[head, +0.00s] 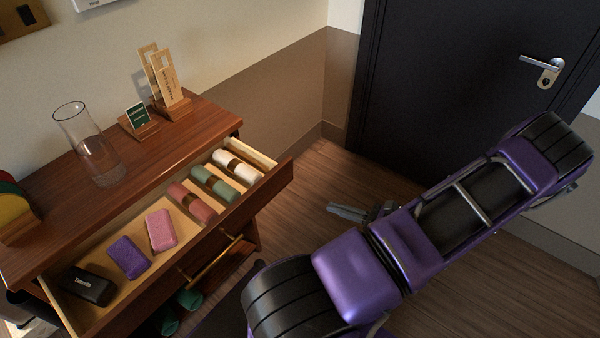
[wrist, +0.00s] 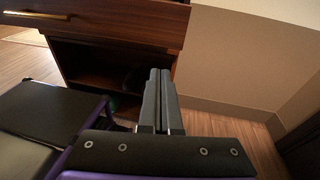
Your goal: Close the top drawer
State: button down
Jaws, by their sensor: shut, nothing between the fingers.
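The top drawer (head: 270,185) of the brown wooden cabinet is pulled well open in the head view. It holds a black case, a purple case, a pink case, and red, green and white rolls. A brass bar handle (head: 215,262) is on its front; the handle also shows at the upper left of the wrist view (wrist: 22,14). My gripper (head: 333,210) is shut and empty, to the right of the drawer and apart from it in the head view. In the wrist view my gripper (wrist: 160,72) points toward the cabinet, its fingertips appearing below the drawer front (wrist: 120,22).
A glass vase (head: 88,145), a small green sign (head: 137,116) and a wooden stand (head: 165,80) are on the cabinet top. Green slippers (head: 190,298) lie below the drawer. A dark door (head: 450,80) is at the back right. Bare floor (head: 320,175) lies beside the cabinet.

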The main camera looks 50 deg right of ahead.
jog(key=d+r+m+t+h, duration=0.1)
jog(key=r+m+t+h, duration=0.1)
jog(key=b, duration=0.1)
send_near(292, 170)
jog(key=shift+h, duration=0.3)
jog(key=w, duration=0.6)
jog(key=shift+w+a+r, duration=0.1)
jog(key=shift+w+a, duration=0.1)
jog(key=shift+w, duration=0.2)
